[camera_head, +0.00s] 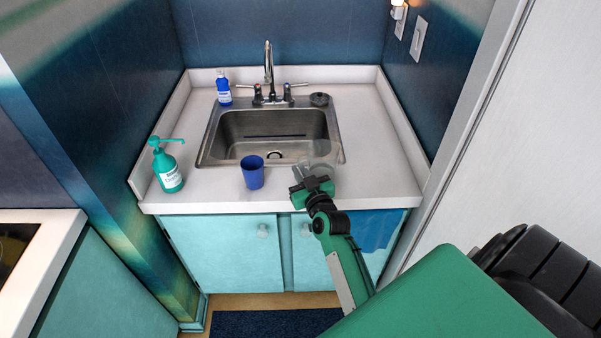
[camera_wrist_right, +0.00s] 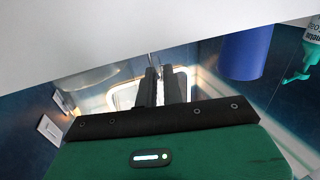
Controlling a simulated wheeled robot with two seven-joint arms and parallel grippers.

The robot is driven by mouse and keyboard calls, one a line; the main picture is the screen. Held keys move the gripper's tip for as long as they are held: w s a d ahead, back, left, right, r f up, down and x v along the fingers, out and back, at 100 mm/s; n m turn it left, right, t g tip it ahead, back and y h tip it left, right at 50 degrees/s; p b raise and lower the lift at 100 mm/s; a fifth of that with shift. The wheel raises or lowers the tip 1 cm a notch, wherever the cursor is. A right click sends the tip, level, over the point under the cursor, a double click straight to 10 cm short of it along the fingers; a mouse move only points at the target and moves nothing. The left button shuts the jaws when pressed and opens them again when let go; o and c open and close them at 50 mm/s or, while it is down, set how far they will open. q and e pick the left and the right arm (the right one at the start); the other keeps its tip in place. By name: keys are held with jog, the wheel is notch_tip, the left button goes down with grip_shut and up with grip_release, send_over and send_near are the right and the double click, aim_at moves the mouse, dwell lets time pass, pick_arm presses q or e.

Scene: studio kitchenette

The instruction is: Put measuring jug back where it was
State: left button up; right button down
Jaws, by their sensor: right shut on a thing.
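The measuring jug (camera_head: 326,160) is clear and hard to make out in the head view, at the front right edge of the sink. My right gripper (camera_head: 309,176) reaches in from the lower right and is shut on the jug at the counter's front. I cannot tell whether the jug touches the counter. My left gripper is not in view.
A blue cup (camera_head: 252,173) stands left of my right gripper, with a teal pump bottle (camera_head: 167,168) farther left. A blue bottle (camera_head: 223,88) stands behind the sink (camera_head: 225,150), near the faucet (camera_head: 268,65). The counter right of the sink (camera_head: 375,150) is clear.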

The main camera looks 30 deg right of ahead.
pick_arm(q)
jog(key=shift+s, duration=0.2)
pick_arm(e)
jog(key=shift+f, duration=0.1)
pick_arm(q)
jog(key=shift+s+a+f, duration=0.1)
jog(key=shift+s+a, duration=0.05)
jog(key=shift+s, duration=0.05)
pick_arm(e)
jog(key=c, duration=1.5)
grip_release()
jog(key=shift+c, duration=0.2)
